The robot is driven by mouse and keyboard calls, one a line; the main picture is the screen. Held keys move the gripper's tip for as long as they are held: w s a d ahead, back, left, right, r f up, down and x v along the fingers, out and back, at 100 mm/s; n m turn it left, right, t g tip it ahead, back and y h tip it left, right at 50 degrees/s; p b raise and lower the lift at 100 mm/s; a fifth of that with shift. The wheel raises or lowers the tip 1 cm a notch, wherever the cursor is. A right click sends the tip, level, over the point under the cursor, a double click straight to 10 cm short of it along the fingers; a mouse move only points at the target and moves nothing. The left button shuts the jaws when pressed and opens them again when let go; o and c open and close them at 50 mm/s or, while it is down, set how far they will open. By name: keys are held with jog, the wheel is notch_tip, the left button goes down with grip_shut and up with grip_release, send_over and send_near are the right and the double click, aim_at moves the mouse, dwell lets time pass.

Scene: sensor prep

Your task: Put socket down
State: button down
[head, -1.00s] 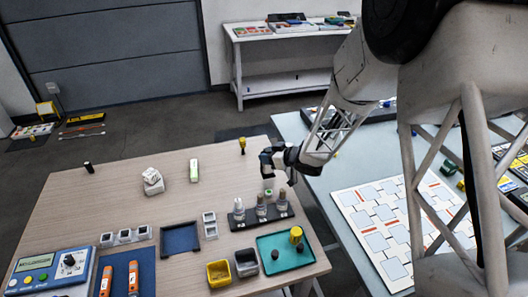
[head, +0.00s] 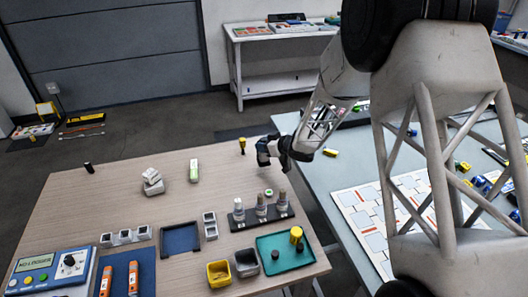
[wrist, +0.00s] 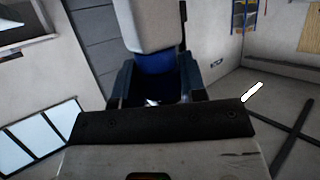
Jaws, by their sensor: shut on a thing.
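My gripper (head: 262,151) is at the end of the arm above the far right part of the wooden table. It is shut on a pale grey block with a dark blue part (wrist: 145,25), which I take to be the socket. In the wrist view the block stands up between the dark jaws, and its far end runs out of the top of the frame. In the head view the held piece is too small to make out clearly.
Pale blocks (head: 152,182), a green-white block (head: 194,170) and a teal tray (head: 270,265) are on the table (head: 110,205). The table's middle has free room.

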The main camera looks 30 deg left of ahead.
jog(key=shift+f, duration=1.7)
jog(key=shift+f, duration=0.15)
jog(key=c, duration=0.7)
grip_release()
jog(key=shift+r+v, duration=0.2)
jog(key=shift+v, duration=5.9)
jog(key=shift+a, duration=0.1)
